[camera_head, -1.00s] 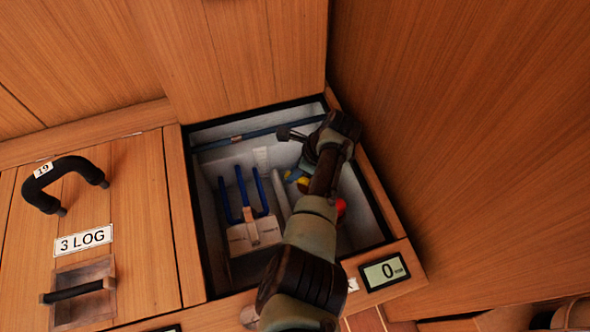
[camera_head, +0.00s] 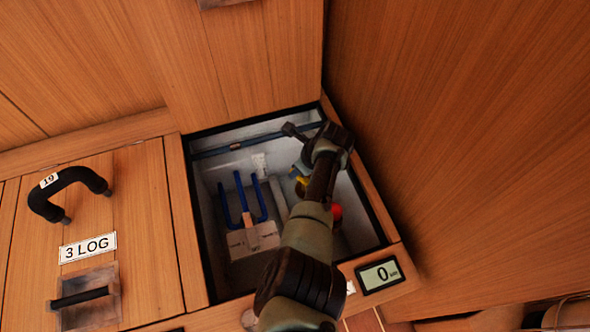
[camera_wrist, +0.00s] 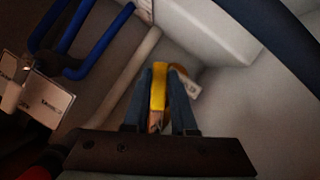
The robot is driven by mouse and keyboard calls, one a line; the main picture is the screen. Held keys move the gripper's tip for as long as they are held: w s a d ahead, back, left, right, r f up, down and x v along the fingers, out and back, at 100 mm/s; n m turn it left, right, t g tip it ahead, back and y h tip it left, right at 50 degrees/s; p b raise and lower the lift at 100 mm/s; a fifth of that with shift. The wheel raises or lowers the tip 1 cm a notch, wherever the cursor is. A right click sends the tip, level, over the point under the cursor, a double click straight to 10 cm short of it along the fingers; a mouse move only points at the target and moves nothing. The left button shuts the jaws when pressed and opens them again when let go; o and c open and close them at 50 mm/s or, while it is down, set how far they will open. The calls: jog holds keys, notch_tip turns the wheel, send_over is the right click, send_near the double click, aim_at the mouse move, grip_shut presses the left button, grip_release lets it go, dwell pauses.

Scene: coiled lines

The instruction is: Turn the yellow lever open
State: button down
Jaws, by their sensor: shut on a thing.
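The yellow lever (camera_wrist: 158,88) stands between the two fingers of my gripper (camera_wrist: 160,82) in the wrist view, and the fingers are shut on it. In the head view the yellow lever (camera_head: 302,181) shows as a small patch inside the open compartment, beside my wrist. My arm reaches down into the compartment there and hides most of the lever and the fingers. A blue part lies close to the lever in the head view.
The open compartment (camera_head: 202,215) has pale walls and a dark rim. Blue bent handles (camera_head: 243,198) stand left of my arm, over a white labelled block (camera_head: 252,240). A red knob (camera_head: 336,212) is right of my arm. A display (camera_head: 380,274) reads 0.

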jog(key=shift+w+d+m+t+h+p, duration=0.2)
jog(key=shift+w+d+m+h, duration=0.15)
jog(key=shift+m, duration=0.4)
jog(key=shift+w+d+m+t+h+p, duration=0.15)
jog(key=shift+w+d+m+t, duration=0.2)
jog(key=shift+m, duration=0.4)
jog(key=shift+s+d, duration=0.1)
jog(key=c, duration=0.8)
grip_release()
jog(key=shift+o, duration=0.4)
